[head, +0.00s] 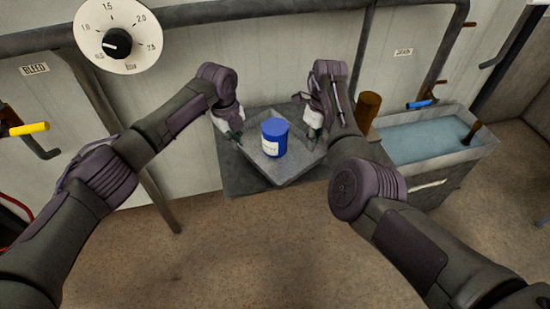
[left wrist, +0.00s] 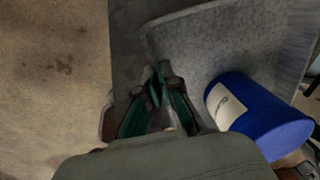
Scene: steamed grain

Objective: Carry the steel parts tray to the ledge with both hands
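The grey steel tray (head: 285,175) is over a dark grey ledge-like surface (head: 240,181) against the wall, with a blue lidded tub (head: 275,139) standing in it. I cannot tell whether the tray touches that surface. My left gripper (head: 237,137) is at the tray's left side. In the left wrist view, the fingers (left wrist: 157,87) are close together on the rim of the tray (left wrist: 205,45), beside the blue tub (left wrist: 258,112). My right gripper (head: 313,131) is at the tray's right side; its fingertips are too small and partly hidden to show their state.
A basin of water (head: 425,142) stands to the right, with a brown cylinder (head: 368,106) between it and my right arm. Pipes (head: 270,31) and a dial (head: 118,36) are on the wall. The brown floor (head: 230,250) in front is clear.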

